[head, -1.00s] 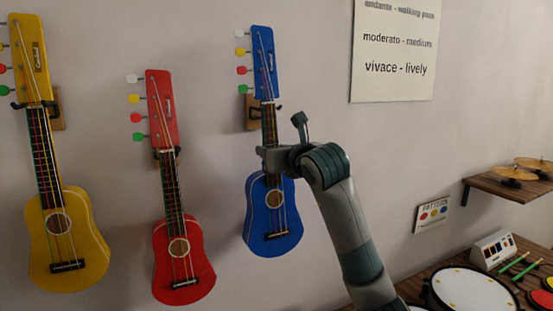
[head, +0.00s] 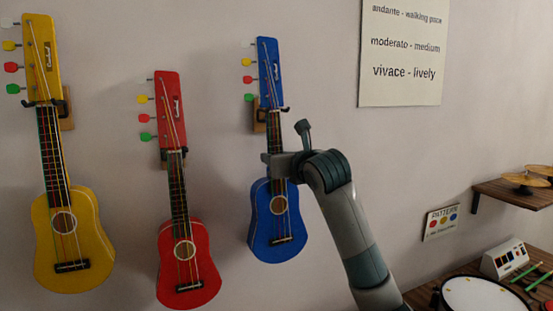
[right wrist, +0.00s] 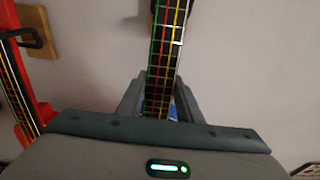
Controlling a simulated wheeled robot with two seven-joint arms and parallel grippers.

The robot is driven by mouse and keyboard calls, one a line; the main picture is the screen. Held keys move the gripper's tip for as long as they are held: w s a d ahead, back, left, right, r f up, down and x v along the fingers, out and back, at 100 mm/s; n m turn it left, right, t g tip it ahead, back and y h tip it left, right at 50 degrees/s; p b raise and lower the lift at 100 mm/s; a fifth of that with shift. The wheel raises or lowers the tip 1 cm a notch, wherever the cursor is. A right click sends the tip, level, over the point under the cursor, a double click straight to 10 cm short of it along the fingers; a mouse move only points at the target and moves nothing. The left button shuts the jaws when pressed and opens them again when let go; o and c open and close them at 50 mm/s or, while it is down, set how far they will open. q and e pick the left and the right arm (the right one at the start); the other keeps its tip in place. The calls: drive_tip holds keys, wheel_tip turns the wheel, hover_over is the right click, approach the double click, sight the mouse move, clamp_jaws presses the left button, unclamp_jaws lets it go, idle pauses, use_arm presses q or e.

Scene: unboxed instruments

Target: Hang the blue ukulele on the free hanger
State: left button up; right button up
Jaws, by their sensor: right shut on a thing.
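The blue ukulele (head: 273,222) is upright against the wall, right of the red one. My right gripper (head: 272,160) is shut on its neck, just above the body. The neck also shows between the fingers in the right wrist view (right wrist: 165,50). The hanger (head: 259,120) with its wooden block and dark prongs is behind the upper neck. The base of the blue headstock is level with the prongs, and the neck appears between them. I cannot tell whether the headstock rests on them. My left gripper is not in view.
A red ukulele (head: 186,262) and a yellow ukulele (head: 74,252) hang to the left. A tempo poster (head: 402,85) is at upper right. A shelf with cymbals (head: 505,193) and a table with a drum (head: 482,299) are at right.

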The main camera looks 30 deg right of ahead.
drive_tip(key=shift+w+d+r, duration=0.1)
drive_tip(key=shift+w+d, duration=0.05)
drive_tip(key=shift+w, duration=0.15)
idle(0.8)
drive_tip(key=shift+b, duration=0.85)
idle(0.6)
drive_tip(key=o, duration=1.1)
drive_tip(key=shift+o, duration=0.2)
drive_tip(key=shift+f, duration=0.2)
